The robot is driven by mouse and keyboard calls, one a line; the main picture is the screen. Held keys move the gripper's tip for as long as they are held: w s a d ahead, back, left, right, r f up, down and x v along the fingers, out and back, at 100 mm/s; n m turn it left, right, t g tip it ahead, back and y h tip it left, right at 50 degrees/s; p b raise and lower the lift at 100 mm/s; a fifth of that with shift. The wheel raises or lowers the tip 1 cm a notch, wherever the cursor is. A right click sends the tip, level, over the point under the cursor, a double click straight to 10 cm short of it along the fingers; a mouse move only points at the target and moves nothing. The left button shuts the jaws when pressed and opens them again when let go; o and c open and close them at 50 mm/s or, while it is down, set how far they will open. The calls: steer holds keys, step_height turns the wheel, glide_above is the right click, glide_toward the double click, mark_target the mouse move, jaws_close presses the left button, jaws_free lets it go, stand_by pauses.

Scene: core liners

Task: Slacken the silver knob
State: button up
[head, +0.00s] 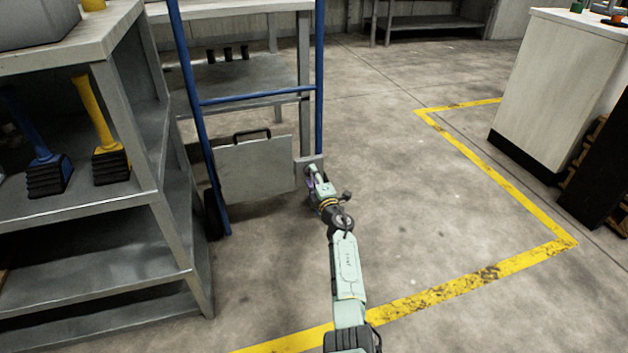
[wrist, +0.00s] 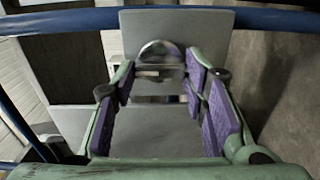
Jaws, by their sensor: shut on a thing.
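The silver knob (wrist: 160,54) is round and shiny and shows in the wrist view, in front of a grey plate (wrist: 190,22). My gripper (wrist: 160,73) has purple pads and is shut on the knob, with one finger on each side of it. In the head view my gripper (head: 318,182) reaches a small grey plate low on the right post of a blue upright frame (head: 320,75). My gripper and arm hide the knob there.
A grey panel with a black handle (head: 255,172) hangs on the frame, left of my gripper. A metal shelf (head: 150,120) with blue and yellow tools stands at the left. Floor to the right is open, with a yellow line (head: 500,190) and a white cabinet (head: 555,85).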

steer(key=n+b, duration=0.1)
steer(key=n, duration=0.5)
steer(key=shift+b, duration=0.35)
steer(key=shift+n, duration=0.3)
steer(key=o, duration=1.2)
steer(key=shift+c, duration=0.2)
